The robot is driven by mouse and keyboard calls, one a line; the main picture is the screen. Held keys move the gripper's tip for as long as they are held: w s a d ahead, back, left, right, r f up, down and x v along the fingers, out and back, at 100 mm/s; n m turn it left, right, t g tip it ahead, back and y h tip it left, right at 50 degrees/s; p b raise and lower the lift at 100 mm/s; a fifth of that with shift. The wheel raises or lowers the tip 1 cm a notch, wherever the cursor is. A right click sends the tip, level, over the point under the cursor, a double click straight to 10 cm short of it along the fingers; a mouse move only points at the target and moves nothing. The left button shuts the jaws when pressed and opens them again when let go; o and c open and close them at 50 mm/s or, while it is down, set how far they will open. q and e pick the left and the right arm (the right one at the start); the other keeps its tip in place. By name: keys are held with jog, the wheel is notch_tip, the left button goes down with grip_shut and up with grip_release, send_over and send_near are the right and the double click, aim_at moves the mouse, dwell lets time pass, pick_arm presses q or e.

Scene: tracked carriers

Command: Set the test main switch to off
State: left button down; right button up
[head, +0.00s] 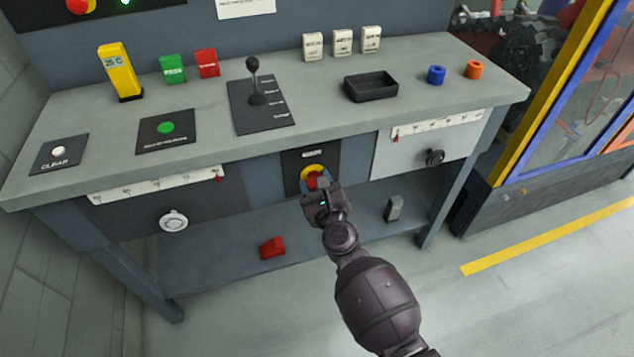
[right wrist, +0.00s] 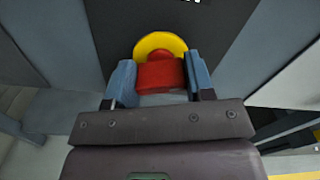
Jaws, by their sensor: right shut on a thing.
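The main switch is a red handle (head: 313,180) on a yellow disc (head: 307,171), set in a dark panel on the bench's front. My right gripper (head: 315,187) is at the switch and covers its lower part in the head view. In the right wrist view the two blue-grey fingers (right wrist: 159,80) stand on either side of the red handle (right wrist: 160,75), shut on it, with the yellow disc (right wrist: 160,43) behind. The label above the switch is too small to read, and I cannot tell its set position. My left gripper is not in view.
The bench top (head: 320,120) holds a lever (head: 254,85), a black tray (head: 371,87) and several small blocks. A white knob (head: 173,220) and a black knob (head: 434,157) flank the switch. A red block (head: 272,247) and a grey block (head: 393,208) rest on the lower shelf.

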jog(key=n, duration=0.4)
jog(key=shift+a+n, duration=0.1)
jog(key=shift+n, duration=0.3)
jog(key=n, duration=0.2)
jog(key=shift+n+p, duration=0.3)
jog(key=shift+n, duration=0.1)
jog(key=n, duration=0.3)
jog(key=shift+a, duration=0.1)
jog(key=shift+f+n+p, duration=0.15)
jog(key=shift+n+p, duration=0.25)
jog(key=shift+n, duration=1.3)
jog(key=o, duration=0.9)
jog(key=shift+s, duration=0.15)
